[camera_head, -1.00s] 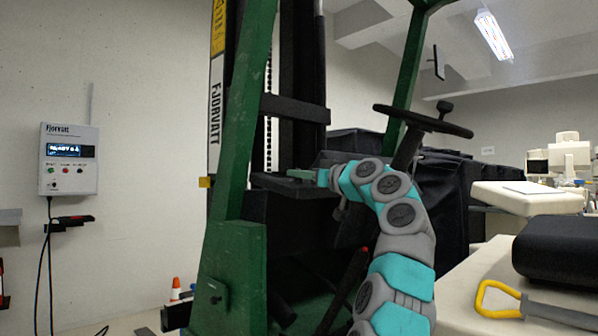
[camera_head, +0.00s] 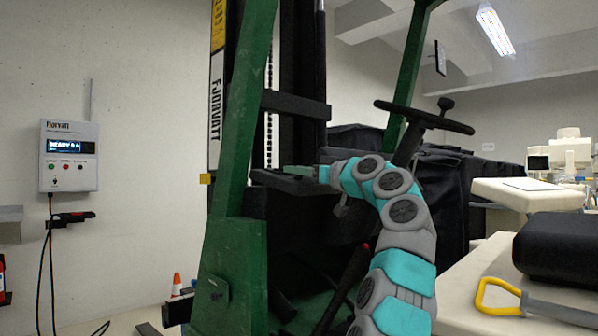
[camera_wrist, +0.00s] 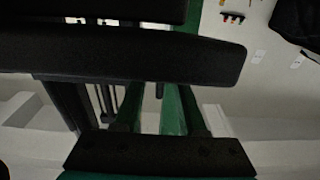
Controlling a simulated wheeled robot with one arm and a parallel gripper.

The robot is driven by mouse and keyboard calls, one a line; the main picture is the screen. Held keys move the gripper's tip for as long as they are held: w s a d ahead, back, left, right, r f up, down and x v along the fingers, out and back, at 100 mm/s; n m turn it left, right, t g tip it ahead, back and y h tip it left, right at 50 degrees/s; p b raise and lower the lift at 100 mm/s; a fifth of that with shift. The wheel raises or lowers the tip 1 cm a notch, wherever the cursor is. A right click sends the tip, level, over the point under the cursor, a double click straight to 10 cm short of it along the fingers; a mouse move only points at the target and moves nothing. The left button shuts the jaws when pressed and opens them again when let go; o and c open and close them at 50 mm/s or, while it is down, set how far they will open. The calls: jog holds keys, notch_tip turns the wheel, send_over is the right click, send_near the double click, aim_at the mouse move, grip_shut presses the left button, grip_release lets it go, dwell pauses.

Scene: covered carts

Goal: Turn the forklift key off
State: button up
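The forklift has a green frame (camera_head: 236,200), a black mast and a black steering wheel (camera_head: 424,117) on a slanted column. I cannot make out the key in either view. My gripper (camera_head: 294,171) is at the end of the teal and grey arm, left of and below the steering wheel. It is close over a flat black ledge (camera_head: 283,184), and I cannot tell whether it touches it. In the wrist view my gripper's green fingers (camera_wrist: 160,105) look apart, with pale background between them. Their tips are near a wide black bar (camera_wrist: 120,55).
A white wall box (camera_head: 69,156) with a lit display and buttons hangs at left. Dark covered carts (camera_head: 450,190) stand behind the steering wheel. A bench at right holds a black case (camera_head: 560,250) and a yellow-handled tool (camera_head: 492,296). An orange cone (camera_head: 177,281) stands lower left.

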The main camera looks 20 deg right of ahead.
jog(key=shift+s, duration=0.1)
jog(key=b+v, duration=0.2)
jog(key=v, duration=0.5)
jog(key=shift+s+b, duration=0.3)
jog(key=shift+b, duration=0.1)
jog(key=shift+d, duration=0.1)
